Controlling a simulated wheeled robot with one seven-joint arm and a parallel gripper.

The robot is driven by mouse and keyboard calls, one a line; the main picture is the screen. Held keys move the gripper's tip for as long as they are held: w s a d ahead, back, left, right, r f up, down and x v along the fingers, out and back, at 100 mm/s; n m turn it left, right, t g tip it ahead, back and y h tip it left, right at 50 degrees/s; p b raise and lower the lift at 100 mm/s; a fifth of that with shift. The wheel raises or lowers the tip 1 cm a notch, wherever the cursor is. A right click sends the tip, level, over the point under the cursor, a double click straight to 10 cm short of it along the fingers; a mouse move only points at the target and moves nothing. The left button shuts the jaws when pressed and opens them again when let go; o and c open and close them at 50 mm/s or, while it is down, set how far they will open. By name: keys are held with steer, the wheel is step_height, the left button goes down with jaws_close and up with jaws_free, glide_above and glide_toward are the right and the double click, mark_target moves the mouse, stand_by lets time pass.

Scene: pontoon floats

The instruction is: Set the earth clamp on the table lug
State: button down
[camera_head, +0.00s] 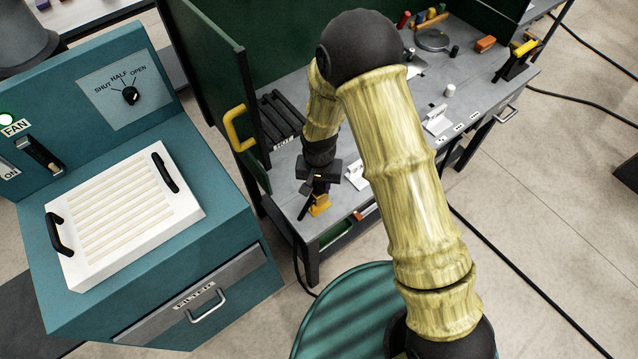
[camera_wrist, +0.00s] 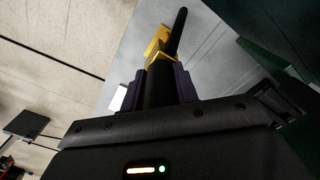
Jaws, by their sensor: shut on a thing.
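My gripper (camera_head: 319,184) points down above the front left part of the grey welding table (camera_head: 400,158). It is shut on a black and yellow tool, which looks like the earth clamp. The tool's yellow part (camera_head: 319,205) shows below the fingers, near the table's front edge. In the wrist view the dark fingers close around a black bar (camera_wrist: 176,35), with the yellow part (camera_wrist: 156,44) beside it and grey tabletop beyond. I cannot make out the table lug; the gripper and arm may hide it. I cannot tell whether the clamp touches the table.
A white bracket (camera_head: 357,178) lies close on the right. A black and yellow fixture (camera_head: 518,58) stands at the right end. A teal cabinet (camera_head: 225,245) stands left.

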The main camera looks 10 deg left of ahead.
steer(key=shift+f+b, duration=1.3)
steer(key=shift+f, duration=0.45)
steer(key=c, duration=1)
jaws_free()
step_height(320, 180, up, 18)
steer(key=b, duration=0.3)
steer(key=shift+f, duration=0.25)
